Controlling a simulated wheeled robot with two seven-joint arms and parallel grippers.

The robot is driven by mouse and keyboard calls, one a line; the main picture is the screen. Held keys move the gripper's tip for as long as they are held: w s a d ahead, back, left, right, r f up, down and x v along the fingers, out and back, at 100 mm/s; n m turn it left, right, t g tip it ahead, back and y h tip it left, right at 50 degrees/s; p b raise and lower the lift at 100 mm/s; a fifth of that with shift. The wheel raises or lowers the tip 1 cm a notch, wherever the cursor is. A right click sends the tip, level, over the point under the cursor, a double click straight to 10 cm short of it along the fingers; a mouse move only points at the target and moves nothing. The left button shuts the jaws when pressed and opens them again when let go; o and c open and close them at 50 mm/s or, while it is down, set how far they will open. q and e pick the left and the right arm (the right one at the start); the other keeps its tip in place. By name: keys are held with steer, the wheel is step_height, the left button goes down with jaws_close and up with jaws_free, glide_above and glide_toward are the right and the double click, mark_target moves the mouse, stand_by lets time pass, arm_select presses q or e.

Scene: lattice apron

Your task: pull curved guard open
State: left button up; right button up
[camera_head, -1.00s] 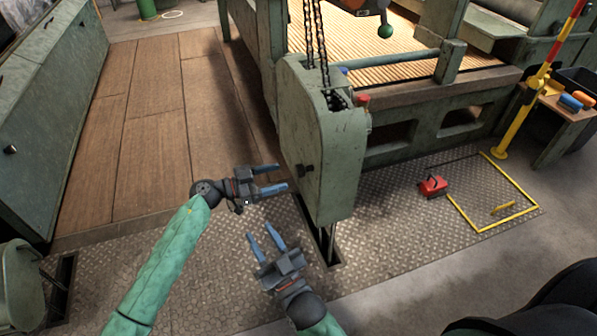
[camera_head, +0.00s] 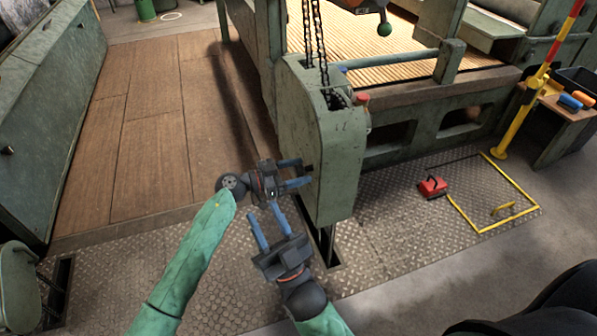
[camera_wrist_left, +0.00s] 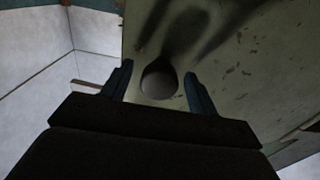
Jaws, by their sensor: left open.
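The curved guard (camera_head: 318,150) is a worn green housing with a rounded top, upright at the corner of the machine. A dark knob (camera_head: 309,168) sticks out of its left face; the left wrist view shows it as a round end (camera_wrist_left: 160,81). My left gripper (camera_head: 305,171) is open, with its blue fingers on either side of the knob. Contact between fingers and knob cannot be made out.
Chains (camera_head: 315,40) run down into the guard's top. A floor slot (camera_head: 328,248) lies under it. A red block (camera_head: 433,187) and a yellow floor outline (camera_head: 520,216) lie to the right. The wooden platform (camera_head: 140,140) at left is clear.

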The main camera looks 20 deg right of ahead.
arm_select(q)
steer(key=shift+d, duration=0.2)
steer(key=shift+c, duration=0.2)
steer(key=shift+a, duration=0.1)
jaws_close()
